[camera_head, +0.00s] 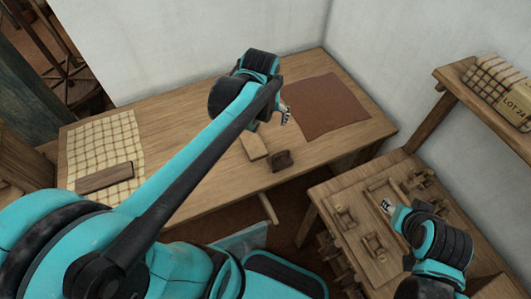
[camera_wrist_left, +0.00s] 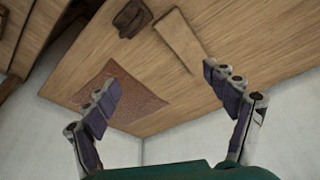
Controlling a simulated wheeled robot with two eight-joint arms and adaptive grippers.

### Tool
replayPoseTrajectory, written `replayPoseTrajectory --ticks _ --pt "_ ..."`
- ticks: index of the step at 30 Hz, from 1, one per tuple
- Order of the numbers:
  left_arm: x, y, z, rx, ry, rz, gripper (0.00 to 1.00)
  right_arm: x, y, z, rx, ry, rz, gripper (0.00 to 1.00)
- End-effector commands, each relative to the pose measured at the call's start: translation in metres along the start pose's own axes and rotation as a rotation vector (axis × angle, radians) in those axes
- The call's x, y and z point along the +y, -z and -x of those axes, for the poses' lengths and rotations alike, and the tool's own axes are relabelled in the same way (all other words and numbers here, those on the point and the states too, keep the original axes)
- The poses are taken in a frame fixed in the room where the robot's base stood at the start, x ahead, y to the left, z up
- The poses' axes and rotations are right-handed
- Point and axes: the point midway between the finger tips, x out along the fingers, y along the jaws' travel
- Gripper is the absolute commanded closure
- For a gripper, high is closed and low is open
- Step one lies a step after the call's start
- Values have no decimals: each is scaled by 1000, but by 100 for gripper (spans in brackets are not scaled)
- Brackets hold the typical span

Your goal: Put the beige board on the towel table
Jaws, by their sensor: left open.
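The beige board (camera_head: 254,146) lies flat on the long wooden table (camera_head: 185,108), just in front of my left gripper. It also shows in the left wrist view (camera_wrist_left: 190,42), beyond the fingertips. My left gripper (camera_head: 286,116) is open and empty above the table; its spread fingers show in the left wrist view (camera_wrist_left: 162,80). The checked towel (camera_head: 112,140) lies on the left part of this table. My right gripper (camera_head: 387,206) is over the lower bench at the right, too small to tell if open or shut. My left arm hides part of the table.
A small dark brown block (camera_head: 282,160) stands close beside the beige board. A reddish-brown mat (camera_head: 325,105) lies behind. A brown board (camera_head: 104,177) rests on the towel. The lower bench (camera_head: 315,190) holds several wooden parts. A shelf (camera_head: 447,74) holds a bundle.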

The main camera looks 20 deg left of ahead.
Motion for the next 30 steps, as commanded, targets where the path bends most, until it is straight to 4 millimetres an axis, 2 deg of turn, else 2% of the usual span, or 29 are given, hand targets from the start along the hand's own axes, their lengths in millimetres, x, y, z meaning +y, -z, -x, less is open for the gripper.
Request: replayPoseTrajectory --ticks 1,6,9,12,17,30 --pt "2 -19 8 37 -23 -47 15 0 0 0 0 0 0 60" --pt "7 -69 21 177 -97 -204 15 0 0 0 0 0 0 60" --pt "9 -91 21 245 -127 -276 15 0 0 0 0 0 0 60" --pt "10 -106 20 295 -145 -323 15 0 0 0 0 0 0 60" --pt "12 -115 18 331 -157 -358 15 0 0 0 0 0 0 60" --pt "12 -115 18 333 -157 -359 15 0 0 0 0 0 0 60"
